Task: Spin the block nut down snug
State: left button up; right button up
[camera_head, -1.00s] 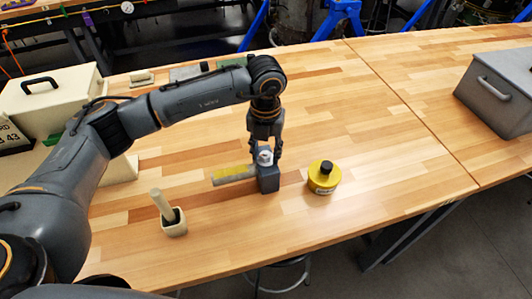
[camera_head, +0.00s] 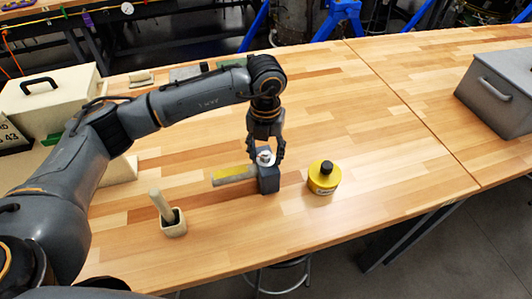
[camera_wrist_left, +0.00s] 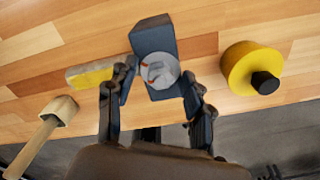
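A dark blue-grey block (camera_head: 269,181) stands on the wooden bench, with a pale round nut (camera_head: 265,158) at its top. In the left wrist view, the nut (camera_wrist_left: 160,70) lies against the block (camera_wrist_left: 153,36) and shows small reddish marks. My left gripper (camera_head: 265,156) points down over the block. Its fingers (camera_wrist_left: 158,88) are spread on either side of the nut, with small gaps showing beside it. Whether the nut is seated snugly cannot be told. My right gripper is in neither view.
A grey and yellow bar (camera_head: 233,175) lies left of the block. A yellow canister (camera_head: 324,178) with a black cap stands to the right. A grey case (camera_head: 497,92) sits far right. Bench between is clear.

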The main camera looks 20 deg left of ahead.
aim_at(266, 155)
pick_arm(q)
jog(key=shift+o, duration=0.9)
jog(key=shift+r+p, duration=1.3)
jog(key=shift+r, duration=1.25)
jog(key=shift+f, duration=0.1)
